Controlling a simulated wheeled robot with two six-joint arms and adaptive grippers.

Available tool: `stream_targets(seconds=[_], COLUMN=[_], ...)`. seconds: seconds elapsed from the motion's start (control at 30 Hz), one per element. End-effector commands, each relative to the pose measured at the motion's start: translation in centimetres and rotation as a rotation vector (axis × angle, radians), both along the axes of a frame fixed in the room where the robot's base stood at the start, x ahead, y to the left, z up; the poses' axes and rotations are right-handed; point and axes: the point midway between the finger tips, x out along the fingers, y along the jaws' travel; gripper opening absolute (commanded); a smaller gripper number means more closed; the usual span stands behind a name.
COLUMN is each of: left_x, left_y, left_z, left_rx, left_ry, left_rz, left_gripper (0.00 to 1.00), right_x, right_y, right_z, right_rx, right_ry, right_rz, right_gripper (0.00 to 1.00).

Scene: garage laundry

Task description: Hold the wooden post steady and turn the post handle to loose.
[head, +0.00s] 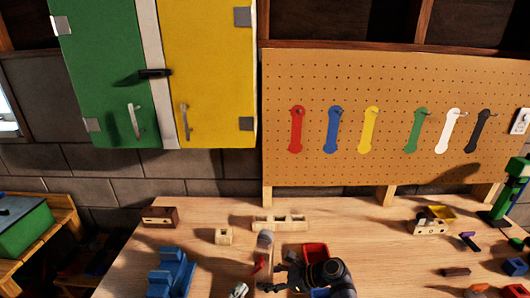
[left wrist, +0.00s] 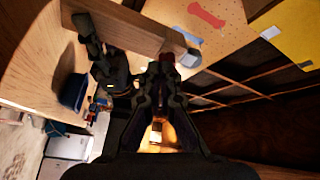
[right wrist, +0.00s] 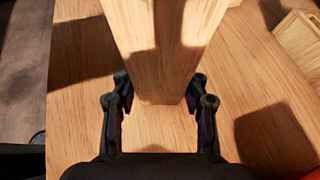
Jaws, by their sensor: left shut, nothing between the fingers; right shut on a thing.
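The wooden post (right wrist: 155,50) rises between the fingers of my right gripper (right wrist: 160,95) in the right wrist view, and the gripper is shut on it low down. In the left wrist view the post (left wrist: 130,32) runs across the top, with a grey cap (left wrist: 188,58) at its end. In the head view the grey cap (head: 265,240) and red handle (head: 259,263) show left of my right gripper (head: 280,272).
A blue block piece (head: 171,273) stands left on the wooden table (head: 200,212). Several loose items lie at the right.

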Motion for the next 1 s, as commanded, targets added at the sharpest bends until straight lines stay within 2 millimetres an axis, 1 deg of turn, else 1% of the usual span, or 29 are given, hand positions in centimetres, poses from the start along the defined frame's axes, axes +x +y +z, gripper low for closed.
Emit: stream_targets(seconds=[0.03,0.1,0.27,0.5,0.57,0.63,0.73,0.87,1.0], left_x=[-1.2,-2.0,-3.0,-3.0,-3.1,-3.2,-3.3,-3.1,-2.1], left_y=[-0.2,0.1,0.4,0.4,1.0,1.9,2.7,2.9,2.6], left_z=[-0.5,-0.4,-0.4,-0.4,0.2,1.4,2.6,2.8,2.9], left_rx=[-0.035,-0.036,-0.036,-0.036,-0.033,-0.029,-0.032,-0.034,-0.034], left_ry=[0.027,0.027,0.025,0.026,0.025,0.023,0.023,0.023,0.019], left_rz=[0.021,0.021,0.021,0.021,0.02,0.019,0.017,0.018,0.018], left_gripper=[0.0,0.0,0.0,0.0,0.0,0.0,0.0,0.0,0.0], right_x=[0.0,0.0,0.0,0.0,0.0,0.0,0.0,0.0,0.0], right_y=[0.0,0.0,0.0,0.0,0.0,0.0,0.0,0.0,0.0], right_z=[0.0,0.0,0.0,0.0,0.0,0.0,0.0,0.0,0.0], right_rx=[0.0,0.0,0.0,0.0,0.0,0.0,0.0,0.0,0.0], right_ry=[0.001,0.001,0.001,0.001,0.001,0.001,0.001,0.001,0.001], right_rz=[0.0,0.0,0.0,0.0,0.0,0.0,0.0,0.0,0.0], right_gripper=[0.27,0.27,0.27,0.27,0.27,0.27,0.27,0.27,0.27])
